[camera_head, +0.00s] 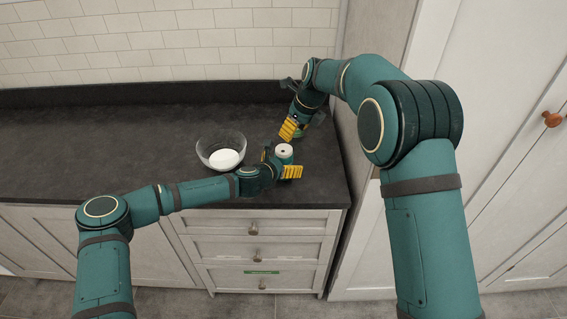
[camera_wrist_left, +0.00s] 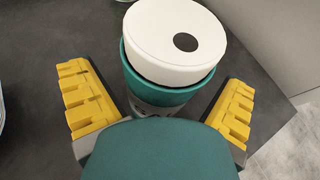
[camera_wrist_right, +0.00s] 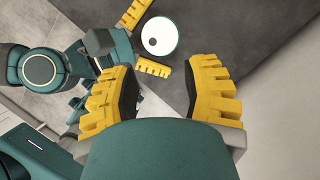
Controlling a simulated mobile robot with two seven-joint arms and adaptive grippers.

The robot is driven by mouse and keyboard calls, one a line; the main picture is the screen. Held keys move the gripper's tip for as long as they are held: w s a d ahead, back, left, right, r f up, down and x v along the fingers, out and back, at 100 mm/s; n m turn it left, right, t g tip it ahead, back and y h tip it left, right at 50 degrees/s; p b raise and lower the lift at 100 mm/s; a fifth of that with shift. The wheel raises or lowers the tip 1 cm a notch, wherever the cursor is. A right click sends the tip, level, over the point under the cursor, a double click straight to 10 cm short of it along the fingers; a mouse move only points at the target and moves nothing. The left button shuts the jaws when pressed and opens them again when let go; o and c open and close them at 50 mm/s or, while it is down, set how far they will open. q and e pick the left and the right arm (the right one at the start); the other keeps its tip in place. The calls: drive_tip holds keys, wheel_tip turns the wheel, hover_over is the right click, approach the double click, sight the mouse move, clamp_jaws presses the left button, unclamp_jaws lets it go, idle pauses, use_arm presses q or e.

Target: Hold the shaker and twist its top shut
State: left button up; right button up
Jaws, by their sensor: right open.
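The shaker (camera_head: 284,157) stands upright on the dark counter near its front right end. It has a green body (camera_wrist_left: 150,88) and a round white top (camera_wrist_left: 172,42) with a dark spot. The top sits on the body; I cannot tell how tightly. My left gripper (camera_head: 281,164) is open, with its yellow fingers on either side of the shaker and gaps visible in the left wrist view (camera_wrist_left: 160,105). My right gripper (camera_head: 291,130) is open and empty, just behind and above the shaker. In the right wrist view, the white top (camera_wrist_right: 159,36) shows beyond my right fingers (camera_wrist_right: 163,90).
A clear glass bowl (camera_head: 204,146) with something white in it stands left of the shaker, close to my left forearm. The counter (camera_head: 100,140) is bare further left. A tall white cabinet side rises at the counter's right end. Drawers (camera_head: 258,228) are below.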

sight(284, 149)
use_arm(q)
drive_tip(key=c, duration=1.3)
drive_tip(key=shift+c, duration=0.3)
use_arm(e)
drive_tip(key=o, duration=0.7)
drive_tip(key=shift+c, duration=0.2)
drive_tip(key=shift+o, duration=0.4)
drive_tip(key=shift+w+n, duration=0.1)
drive_tip(key=shift+n, duration=0.2)
drive_tip(key=n, duration=0.3)
drive_tip(key=w+n, duration=0.1)
drive_tip(key=shift+w+a+r, duration=0.1)
drive_tip(key=shift+a+r, duration=0.2)
drive_tip(key=f+n+h, duration=0.1)
drive_tip(key=f+n, duration=0.2)
drive_tip(key=n, duration=0.2)
drive_tip(key=a+f+n+g, duration=0.1)
drive_tip(key=f+n, duration=0.2)
drive_tip(key=n, duration=0.3)
drive_tip(key=a+f+n+g+h, duration=0.1)
drive_tip(key=f+n, duration=0.2)
drive_tip(key=n, duration=0.2)
drive_tip(key=shift+w+a+f+n+h, duration=0.15)
drive_tip(key=shift+w+f+n+h, duration=0.15)
drive_tip(key=shift+w, duration=0.1)
